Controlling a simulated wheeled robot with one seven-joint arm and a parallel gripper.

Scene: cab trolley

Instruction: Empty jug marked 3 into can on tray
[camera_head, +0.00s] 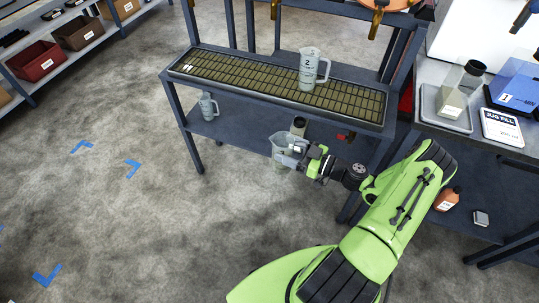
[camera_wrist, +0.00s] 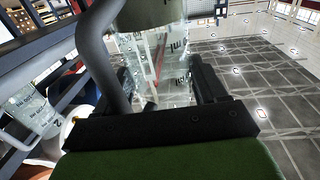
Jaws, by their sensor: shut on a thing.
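My gripper (camera_head: 299,155) is shut on a clear jug (camera_head: 282,148), in front of the trolley's lower shelf. In the wrist view the held jug (camera_wrist: 165,60) stands between the two fingers, with print on its wall; I cannot read its number. A jug marked 2 (camera_head: 308,72) stands upright on the trolley's upper deck, and it also shows at the left of the wrist view (camera_wrist: 38,112). Another jug (camera_head: 207,106) stands on the lower shelf at left; its mark is unreadable. A clear can with a dark top (camera_head: 456,92) stands on a grey tray (camera_head: 430,110) at the right.
The trolley (camera_head: 190,125) has a slatted upper deck and a lower shelf. A small dark-topped container (camera_head: 298,126) shows behind the held jug. A JUG FILL sign (camera_head: 502,128) and a blue box (camera_head: 515,92) sit beside the tray.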

